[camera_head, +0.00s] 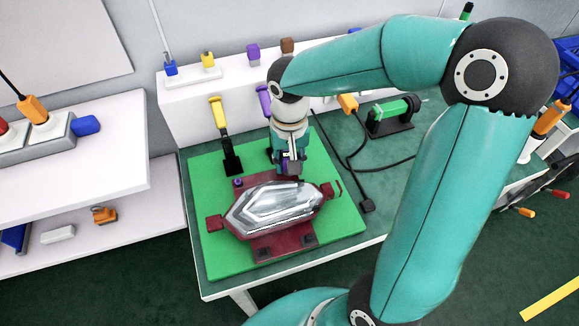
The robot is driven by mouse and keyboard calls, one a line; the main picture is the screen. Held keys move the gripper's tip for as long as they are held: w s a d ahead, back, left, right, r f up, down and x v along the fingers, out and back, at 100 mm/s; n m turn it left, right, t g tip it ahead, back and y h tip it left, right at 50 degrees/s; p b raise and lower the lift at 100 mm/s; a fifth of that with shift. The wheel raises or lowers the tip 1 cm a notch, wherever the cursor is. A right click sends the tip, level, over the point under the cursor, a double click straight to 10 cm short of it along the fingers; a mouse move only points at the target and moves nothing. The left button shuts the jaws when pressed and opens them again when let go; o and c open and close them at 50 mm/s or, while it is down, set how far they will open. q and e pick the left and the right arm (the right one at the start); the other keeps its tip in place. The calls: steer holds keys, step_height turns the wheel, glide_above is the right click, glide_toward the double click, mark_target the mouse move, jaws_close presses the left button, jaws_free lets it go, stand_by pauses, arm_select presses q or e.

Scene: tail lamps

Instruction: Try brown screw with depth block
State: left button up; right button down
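A clear, silver-edged lamp (275,207) lies in a dark red fixture (283,242) on a green mat (345,217). My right gripper (288,168) points down just behind the lamp's far edge. A small purple piece shows at its fingertips; I cannot tell whether it is gripped. A brown block-like piece (287,46) stands on the white back shelf (185,103), right of a purple one (253,52), a yellow one (207,58) and a blue one (170,66). I cannot make out a brown screw or identify a depth block. My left gripper is out of view.
A yellow-handled tool (219,115) and a purple-handled tool (263,100) stand upright behind the lamp. A green cylindrical device (393,112) and black cable (363,165) lie to the right. A white side shelf (100,150) is at left. The mat's front right corner is clear.

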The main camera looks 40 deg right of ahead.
mark_target(289, 154)
steer(key=c, duration=0.7)
jaws_free()
step_height(289, 154, up, 12)
steer(key=shift+f, duration=0.1)
